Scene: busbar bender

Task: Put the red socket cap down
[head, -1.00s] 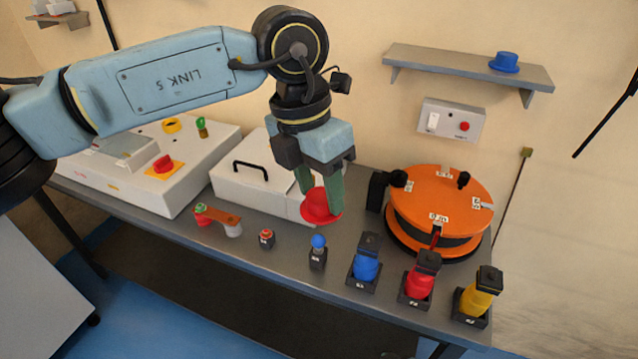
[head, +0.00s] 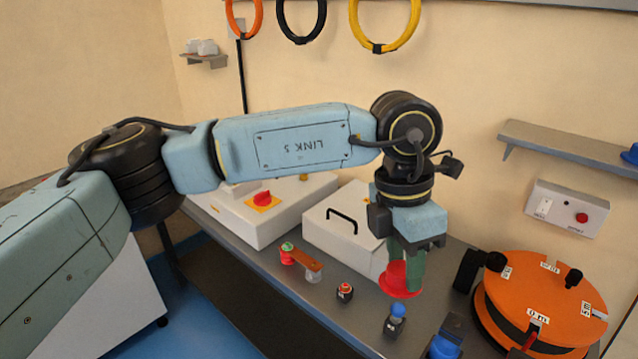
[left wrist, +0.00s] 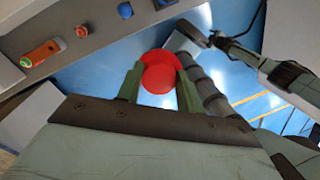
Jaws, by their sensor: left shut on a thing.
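My left gripper (head: 403,268) has green fingers pointing down in the head view. It is shut on the red socket cap (head: 399,283), a round red piece with a wide rim. The cap also shows in the left wrist view (left wrist: 158,77), between the two green fingertips (left wrist: 158,82). There it is seen against the blue floor, clear of the grey bench (left wrist: 90,14). It looks held in the air; its height over the bench is hard to tell. The fingers hide part of the cap.
A white box with a black handle (head: 326,237) stands behind the cap. An orange reel (head: 545,297) is at right. A blue-topped piece (head: 397,313), a small red-topped piece (head: 345,291) and an orange bar (head: 305,258) sit along the bench front. A wall shelf (head: 570,142) is at upper right.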

